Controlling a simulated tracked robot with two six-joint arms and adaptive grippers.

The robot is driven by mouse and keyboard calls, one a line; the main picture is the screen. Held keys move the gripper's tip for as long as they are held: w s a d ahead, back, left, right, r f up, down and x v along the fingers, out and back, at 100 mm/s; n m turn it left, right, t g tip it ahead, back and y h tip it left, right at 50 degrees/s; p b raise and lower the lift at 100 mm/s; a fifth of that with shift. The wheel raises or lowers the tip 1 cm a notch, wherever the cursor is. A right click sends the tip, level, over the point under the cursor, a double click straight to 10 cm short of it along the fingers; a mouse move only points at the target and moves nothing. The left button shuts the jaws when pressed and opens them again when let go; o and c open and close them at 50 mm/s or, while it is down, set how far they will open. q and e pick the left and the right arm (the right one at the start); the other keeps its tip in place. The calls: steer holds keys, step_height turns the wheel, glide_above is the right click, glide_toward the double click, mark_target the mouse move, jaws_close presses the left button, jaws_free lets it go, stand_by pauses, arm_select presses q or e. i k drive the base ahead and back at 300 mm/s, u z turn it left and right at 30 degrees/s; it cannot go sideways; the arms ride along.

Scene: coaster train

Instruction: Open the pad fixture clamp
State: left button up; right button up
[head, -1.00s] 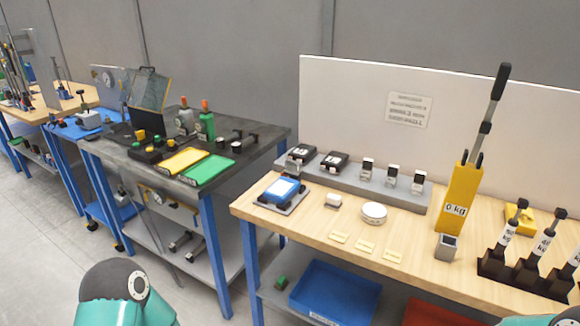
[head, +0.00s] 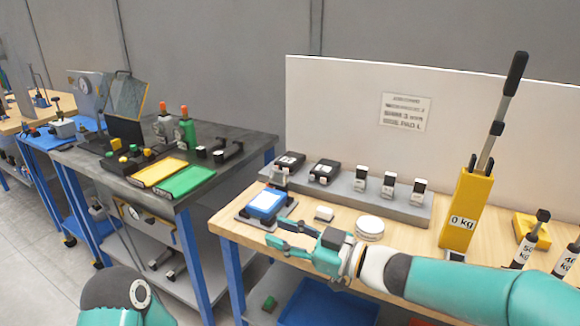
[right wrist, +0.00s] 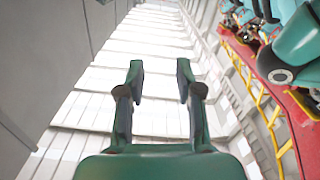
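The pad fixture (head: 241,217) is a dark plate at the left end of the wooden bench, with a blue pad (head: 266,202) with a pale top on it. A small grey and dark upright part, which looks like the clamp (head: 279,177), stands at its back edge; whether it is open or shut is too small to tell. My right gripper (head: 275,231) is open and empty, just in front and right of the fixture, fingers pointing left. It also shows open in the right wrist view (right wrist: 160,73). My left gripper is out of view.
A white round tin (head: 369,228) and a small white block (head: 324,213) lie near the right gripper. A grey rail (head: 408,210) with black and white devices runs behind. A dark workbench (head: 236,170) stands left across a gap.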

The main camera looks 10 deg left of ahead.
mark_target(277, 181)
steer(key=i, duration=1.15)
steer(key=u, duration=0.05)
